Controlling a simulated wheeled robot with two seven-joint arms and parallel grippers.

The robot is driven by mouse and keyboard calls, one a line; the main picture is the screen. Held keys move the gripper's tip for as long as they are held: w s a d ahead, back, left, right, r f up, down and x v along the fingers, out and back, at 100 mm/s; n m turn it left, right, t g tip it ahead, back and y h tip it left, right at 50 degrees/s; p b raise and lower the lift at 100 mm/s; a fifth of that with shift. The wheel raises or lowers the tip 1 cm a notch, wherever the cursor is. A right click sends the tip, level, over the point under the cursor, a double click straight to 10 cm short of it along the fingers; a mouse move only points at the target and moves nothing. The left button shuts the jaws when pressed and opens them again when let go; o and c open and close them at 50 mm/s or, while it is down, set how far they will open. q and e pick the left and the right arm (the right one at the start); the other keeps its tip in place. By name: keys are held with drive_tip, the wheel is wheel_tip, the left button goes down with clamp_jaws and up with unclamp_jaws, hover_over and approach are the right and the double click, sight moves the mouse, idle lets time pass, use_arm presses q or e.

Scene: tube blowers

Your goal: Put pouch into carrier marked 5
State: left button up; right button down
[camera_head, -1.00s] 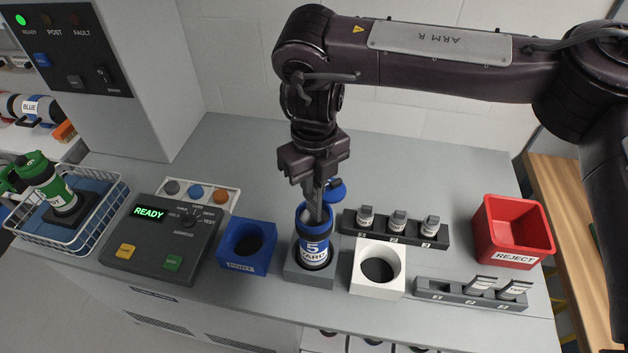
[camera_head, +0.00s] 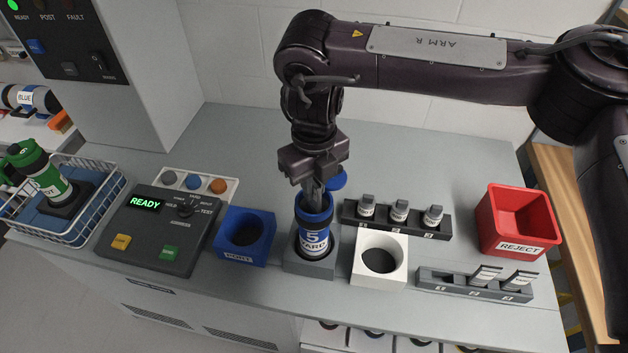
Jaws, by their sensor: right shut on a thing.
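The carrier marked 5 (camera_head: 314,240) is a blue and white cylinder labelled "5" and "YARD". It stands upright in a grey square holder (camera_head: 307,266), with its blue cap (camera_head: 337,179) swung open behind its mouth. My right gripper (camera_head: 314,207) points straight down, its fingers inside the carrier's mouth. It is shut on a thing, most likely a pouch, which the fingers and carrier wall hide. Two other pouches (camera_head: 486,274) (camera_head: 520,280) lean in the front grey rack (camera_head: 440,280); its left slot looks empty. My left gripper is out of view.
A blue holder (camera_head: 245,237) and a white holder (camera_head: 379,260), both empty, flank the carrier. Several small capped containers (camera_head: 399,210) stand in a dark rack behind. A red reject bin (camera_head: 519,223) is at right. A READY control box (camera_head: 158,230) and wire basket (camera_head: 70,226) are at left.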

drive_tip(key=shift+f+b, duration=0.35)
drive_tip(key=shift+f, duration=0.3)
drive_tip(key=c, duration=1.3)
unclamp_jaws()
drive_tip(key=shift+c, duration=0.2)
drive_tip(key=shift+r, duration=0.15)
drive_tip(key=shift+w+r, duration=0.1)
drive_tip(key=shift+r, duration=0.25)
wheel_tip(320, 180, up, 7)
drive_tip(key=shift+f+b, duration=0.1)
drive_tip(key=shift+b, duration=0.5)
